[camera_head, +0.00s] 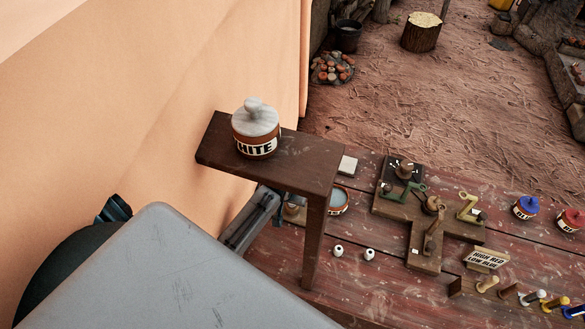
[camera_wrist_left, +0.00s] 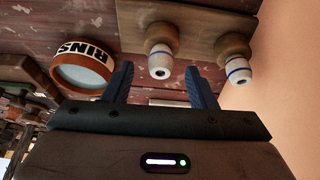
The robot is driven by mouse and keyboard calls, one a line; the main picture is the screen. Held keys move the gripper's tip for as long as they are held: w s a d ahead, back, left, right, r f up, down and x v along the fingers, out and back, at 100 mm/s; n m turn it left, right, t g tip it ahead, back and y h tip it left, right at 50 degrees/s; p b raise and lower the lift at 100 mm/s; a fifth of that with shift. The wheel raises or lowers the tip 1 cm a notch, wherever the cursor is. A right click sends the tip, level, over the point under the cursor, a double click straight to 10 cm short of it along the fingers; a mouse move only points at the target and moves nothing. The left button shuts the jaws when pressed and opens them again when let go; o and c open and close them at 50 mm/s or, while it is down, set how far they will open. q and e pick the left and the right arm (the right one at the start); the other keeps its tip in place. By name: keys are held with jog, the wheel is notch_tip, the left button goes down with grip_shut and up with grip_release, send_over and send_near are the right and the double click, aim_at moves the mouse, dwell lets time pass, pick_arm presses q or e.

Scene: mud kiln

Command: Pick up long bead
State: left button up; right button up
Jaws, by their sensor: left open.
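One bead (camera_wrist_left: 161,63) appears between and beyond my finger lines, and the other bead (camera_wrist_left: 238,70) is to the right. I cannot tell surely which is the long bead. My left gripper (camera_wrist_left: 160,88) is open and empty, its two dark blue fingers apart, with neither bead held. In the head view, my left arm reaches under the wooden shelf, which hides the fingertips. My right gripper is not in view.
The wooden shelf (camera_head: 312,165) carries a lidded WHITE pot (camera_head: 256,131) above my left arm. A rinse bowl (camera_wrist_left: 83,72) stands near the beads. Two small white pieces (camera_head: 338,251) (camera_head: 369,254) lie on the table. A dark wooden stand (camera_head: 425,256) is farther right.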

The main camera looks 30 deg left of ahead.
pick_arm(q)
jog(key=shift+x, duration=0.85)
jog(key=shift+f, duration=0.35)
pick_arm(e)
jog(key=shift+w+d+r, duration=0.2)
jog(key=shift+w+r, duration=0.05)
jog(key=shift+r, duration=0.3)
pick_arm(q)
jog(key=shift+c, duration=0.2)
jog(key=c, duration=0.7)
jog(key=shift+c, duration=0.6)
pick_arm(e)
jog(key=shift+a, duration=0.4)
